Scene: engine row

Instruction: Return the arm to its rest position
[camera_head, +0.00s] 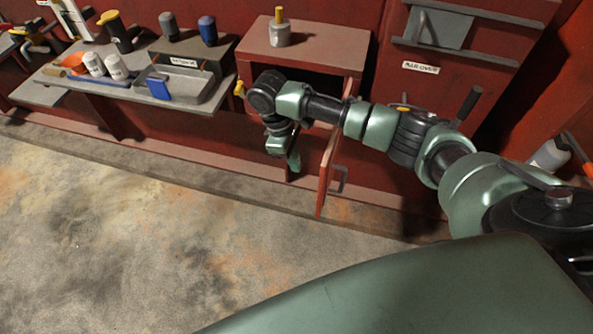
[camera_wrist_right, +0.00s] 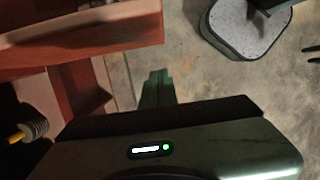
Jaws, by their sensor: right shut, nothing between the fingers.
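My right arm reaches in from the right side of the head view and bends down at the wrist. My right gripper (camera_head: 294,161) points down in front of the red cabinet, just left of its open door (camera_head: 326,172). I cannot tell whether it touches the door. In the right wrist view the fingers (camera_wrist_right: 157,85) are together, with nothing between them. My left gripper does not show in the head view.
The red cabinet (camera_head: 345,57) carries a grey pot with a yellow top (camera_head: 279,28). A shelf (camera_head: 36,94) at left holds cups, a tray (camera_head: 205,94) and a blue item (camera_head: 158,88). A black lever (camera_head: 467,104) stands behind my arm. The floor in front is clear.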

